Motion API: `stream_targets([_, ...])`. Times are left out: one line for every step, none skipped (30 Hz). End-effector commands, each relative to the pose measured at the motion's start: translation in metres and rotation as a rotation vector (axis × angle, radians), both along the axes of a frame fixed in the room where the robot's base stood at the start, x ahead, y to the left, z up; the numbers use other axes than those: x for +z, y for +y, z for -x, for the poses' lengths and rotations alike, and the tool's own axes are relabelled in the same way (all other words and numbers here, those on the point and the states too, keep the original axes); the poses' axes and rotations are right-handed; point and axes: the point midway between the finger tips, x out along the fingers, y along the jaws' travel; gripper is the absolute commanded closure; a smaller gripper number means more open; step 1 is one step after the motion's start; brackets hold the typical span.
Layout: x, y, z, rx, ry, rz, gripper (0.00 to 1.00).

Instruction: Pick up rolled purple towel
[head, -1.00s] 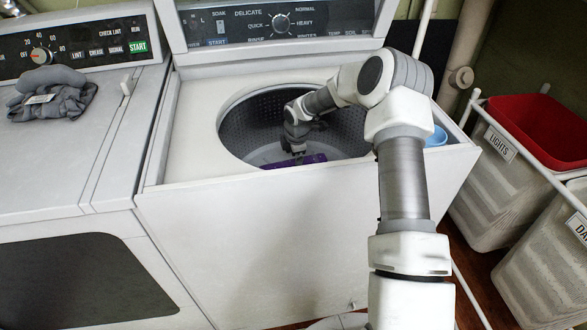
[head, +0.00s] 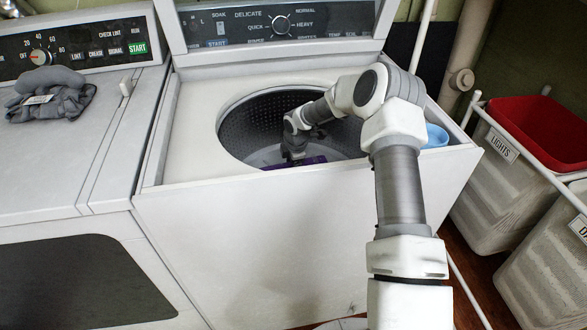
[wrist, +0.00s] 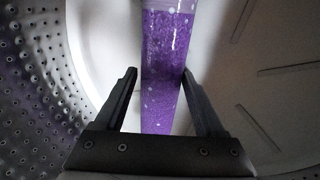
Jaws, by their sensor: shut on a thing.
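The rolled purple towel (head: 308,161) lies low in the washer's drum (head: 252,122). In the head view only a strip of it shows above the front edge of the opening. In the wrist view the towel (wrist: 166,50) runs lengthwise between the two dark fingers. My gripper (head: 293,159) reaches down into the drum and is shut on the towel; it also shows in the wrist view (wrist: 158,76). The towel's near end is hidden behind the gripper body.
The washer's front wall (head: 300,240) and rim surround the opening. A blue container (head: 436,136) sits on the washer's right side. Gray folded cloth (head: 50,92) lies on the dryer (head: 60,160) at left. Hampers, one with a red lining (head: 545,125), stand at right.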

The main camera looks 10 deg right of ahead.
Motion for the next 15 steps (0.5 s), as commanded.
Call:
stream_targets([0.0, 0.0, 0.0, 0.0, -0.001, 0.0, 0.89])
stream_targets([0.0, 0.0, 0.0, 0.0, -0.001, 0.0, 0.89])
stream_targets([0.001, 0.0, 0.0, 0.0, -0.001, 0.0, 0.89])
stream_targets([0.001, 0.0, 0.0, 0.0, -0.001, 0.0, 0.89])
stream_targets([0.002, 0.0, 0.0, 0.0, -0.001, 0.0, 0.89])
stream_targets([0.003, 0.0, 0.0, 0.0, -0.001, 0.0, 0.89])
stream_targets([0.005, 0.0, 0.0, 0.0, -0.001, 0.0, 0.89])
stream_targets([0.007, 0.0, 0.0, 0.0, -0.001, 0.0, 0.89])
stream_targets([0.01, 0.0, 0.0, 0.0, -0.001, 0.0, 0.89])
stream_targets([0.013, 0.0, 0.0, 0.0, -0.001, 0.001, 0.89])
stream_targets([0.017, 0.0, 0.0, 0.0, -0.001, 0.001, 0.89])
stream_targets([0.022, 0.0, 0.0, 0.0, -0.002, 0.0, 0.89])
stream_targets([0.027, 0.0, -0.001, -0.001, -0.002, 0.0, 0.89])
stream_targets([0.033, 0.0, -0.001, -0.001, -0.003, -0.001, 0.89])
stream_targets([0.04, 0.0, -0.001, -0.001, -0.003, -0.001, 0.89])
